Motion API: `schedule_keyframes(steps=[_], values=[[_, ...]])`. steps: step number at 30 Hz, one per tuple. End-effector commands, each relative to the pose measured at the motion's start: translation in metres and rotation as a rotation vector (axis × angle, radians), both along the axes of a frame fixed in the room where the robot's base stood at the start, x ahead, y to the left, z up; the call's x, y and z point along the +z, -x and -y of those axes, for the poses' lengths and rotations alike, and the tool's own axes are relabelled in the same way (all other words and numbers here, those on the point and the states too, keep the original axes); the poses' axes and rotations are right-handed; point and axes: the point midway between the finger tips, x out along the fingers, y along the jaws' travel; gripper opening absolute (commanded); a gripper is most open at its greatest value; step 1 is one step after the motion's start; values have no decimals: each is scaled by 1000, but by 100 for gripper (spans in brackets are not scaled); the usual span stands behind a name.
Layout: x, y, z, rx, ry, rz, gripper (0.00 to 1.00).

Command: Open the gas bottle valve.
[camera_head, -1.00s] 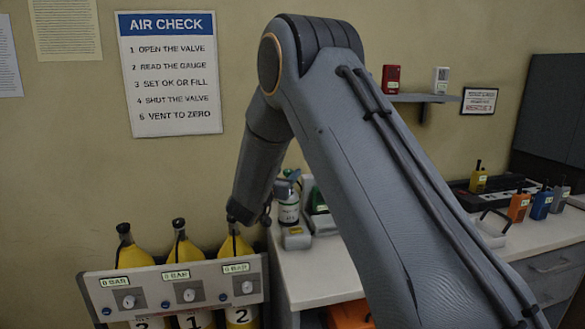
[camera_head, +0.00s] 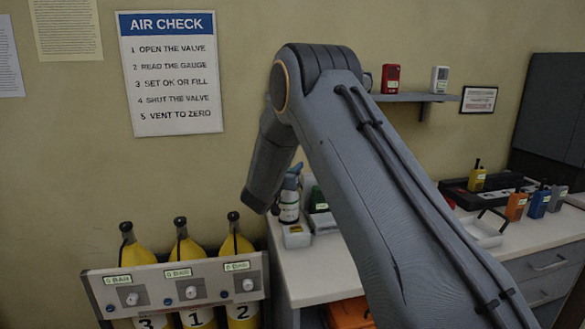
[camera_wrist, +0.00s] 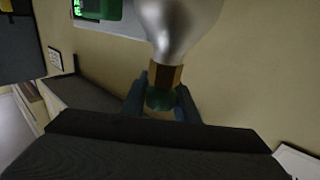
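My gripper (camera_wrist: 163,88) has one finger on each side of the knob. The fingers stand apart; whether they touch the knob is not clear. In the head view the fingers are mostly hidden by my arm and blend in with the bottle's top.
Yellow cylinders (camera_head: 190,249) stand behind a gauge panel (camera_head: 172,284) at the left. A small grey box (camera_head: 297,236) sits in front of the bottle. Radios (camera_head: 516,206) and a tray (camera_head: 480,233) are on the bench (camera_head: 325,282) at the right. A device with a green screen (camera_wrist: 98,8) is close to the bottle.

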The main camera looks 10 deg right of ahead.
Motion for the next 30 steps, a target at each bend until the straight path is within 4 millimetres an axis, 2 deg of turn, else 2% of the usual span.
schedule_keyframes(steps=[8, 14, 30], values=[[0, -1, 0, 21, 0, 0, 5], [0, -2, -3, 106, 1, -1, 5], [-2, -7, -17, 564, 1, 1, 5]])
